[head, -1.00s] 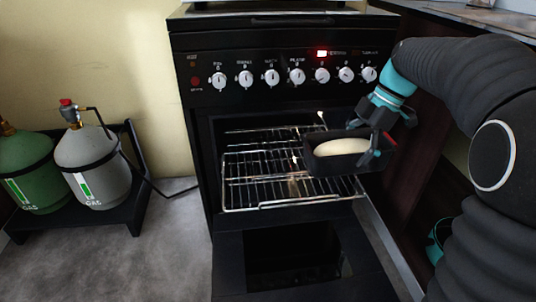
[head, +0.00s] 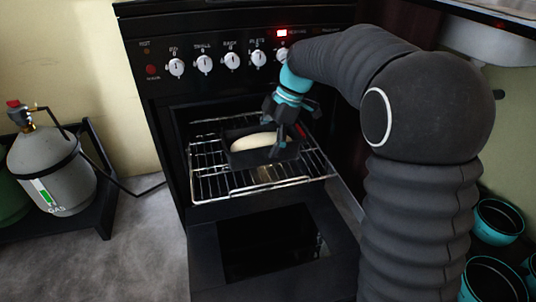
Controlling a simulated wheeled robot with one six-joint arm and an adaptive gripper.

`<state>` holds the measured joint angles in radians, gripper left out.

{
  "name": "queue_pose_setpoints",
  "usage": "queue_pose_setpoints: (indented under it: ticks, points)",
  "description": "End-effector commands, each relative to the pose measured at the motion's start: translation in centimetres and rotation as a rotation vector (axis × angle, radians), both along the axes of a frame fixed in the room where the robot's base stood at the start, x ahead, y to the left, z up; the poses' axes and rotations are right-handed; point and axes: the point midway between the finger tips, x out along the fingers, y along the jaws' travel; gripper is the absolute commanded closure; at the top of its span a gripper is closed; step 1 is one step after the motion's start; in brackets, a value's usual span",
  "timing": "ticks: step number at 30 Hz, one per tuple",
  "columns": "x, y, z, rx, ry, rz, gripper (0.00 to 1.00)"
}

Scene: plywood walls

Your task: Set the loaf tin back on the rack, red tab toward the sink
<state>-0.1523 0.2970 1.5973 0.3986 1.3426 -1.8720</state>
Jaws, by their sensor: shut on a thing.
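The black loaf tin (head: 262,158) holds a pale, smooth loaf (head: 258,142). My gripper (head: 286,142) is shut on the tin's right end, fingers at the rim. The tin is over the middle of the wire rack (head: 232,190), which sticks out of the open oven. I cannot tell whether the tin's base touches the rack. A pale grey basin, apparently the sink (head: 478,42), is at the upper right under the worktop.
The oven door (head: 205,255) is folded down below the rack. Knobs (head: 205,64) and a red lit display are above the opening, close to my arm. A gas bottle (head: 52,175) stands at left. Teal-rimmed pots (head: 495,222) are at lower right.

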Motion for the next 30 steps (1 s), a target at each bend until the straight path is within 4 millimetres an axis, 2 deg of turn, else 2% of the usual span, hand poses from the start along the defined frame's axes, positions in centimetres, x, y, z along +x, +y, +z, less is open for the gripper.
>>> queue_pose_setpoints:
  ticks: [9, 20, 21, 30]
  points:
    - [0.0, -0.1, -3.7, 0.0, 0.001, -0.001, 0.57]
    - [0.0, -0.1, -4.0, 0.0, 0.0, 0.0, 0.57]
    - [0.0, -0.1, -4.0, 0.0, 0.001, -0.001, 0.01]
    - [0.0, -0.1, -4.0, 0.0, 0.001, -0.001, 0.0]
